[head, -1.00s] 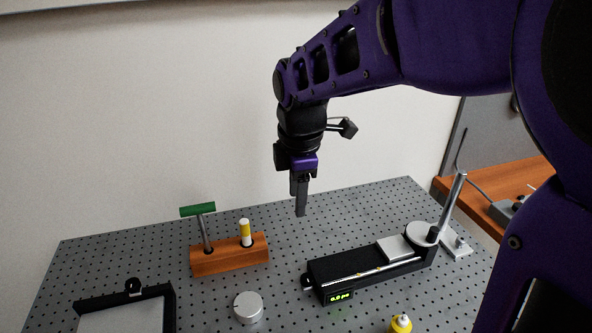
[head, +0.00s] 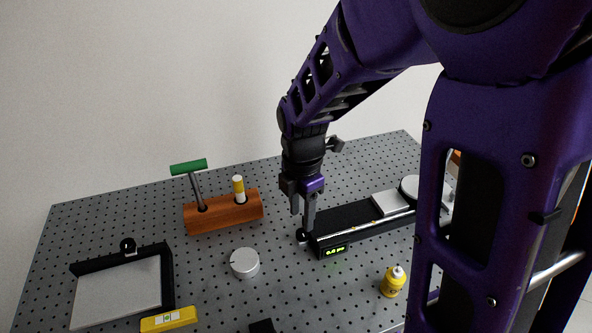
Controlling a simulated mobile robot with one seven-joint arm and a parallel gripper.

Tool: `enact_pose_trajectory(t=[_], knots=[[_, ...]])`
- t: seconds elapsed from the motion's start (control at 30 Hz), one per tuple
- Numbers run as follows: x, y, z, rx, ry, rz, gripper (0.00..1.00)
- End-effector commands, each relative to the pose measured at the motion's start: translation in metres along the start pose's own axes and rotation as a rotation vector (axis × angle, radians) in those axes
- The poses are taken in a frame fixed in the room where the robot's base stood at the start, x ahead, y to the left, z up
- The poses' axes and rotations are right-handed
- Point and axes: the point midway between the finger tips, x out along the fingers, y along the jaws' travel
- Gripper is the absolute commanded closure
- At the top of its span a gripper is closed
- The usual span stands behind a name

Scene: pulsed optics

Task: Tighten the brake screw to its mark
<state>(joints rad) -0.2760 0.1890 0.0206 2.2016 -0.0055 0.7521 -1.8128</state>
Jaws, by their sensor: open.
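A long black stage (head: 345,218) with a green-lit readout (head: 335,249) lies on the perforated board. A small dark round knob (head: 302,236) shows at its left end; I cannot tell whether this is the brake screw, and no mark can be made out. My gripper (head: 303,220) points down at that left end, with its fingers apart and nothing visible between them. I cannot tell whether the fingers touch the stage or knob. A green-handled T-shaped tool (head: 189,168) stands upright in a wooden block (head: 226,213), left of my gripper.
A yellow-and-white cylinder (head: 238,187) also stands in the block. A silver disc (head: 244,263), a yellow bottle (head: 393,282), a yellow level (head: 169,319) and a black-framed tray (head: 75,286) lie around. My arm covers the right side. The back of the board is clear.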

Motion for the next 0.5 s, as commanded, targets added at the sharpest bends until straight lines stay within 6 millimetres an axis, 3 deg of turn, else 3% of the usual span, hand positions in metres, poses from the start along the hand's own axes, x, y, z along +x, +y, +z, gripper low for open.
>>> enact_pose_trajectory(t=[0.03, 0.2, 0.5], knots=[[0.016, 0.000, 0.000, 0.000, 0.000, 0.000, 0.51], [0.038, 0.000, 0.000, 0.000, 0.000, 0.001, 0.51], [0.055, 0.001, 0.000, 0.000, 0.000, 0.001, 0.51]])
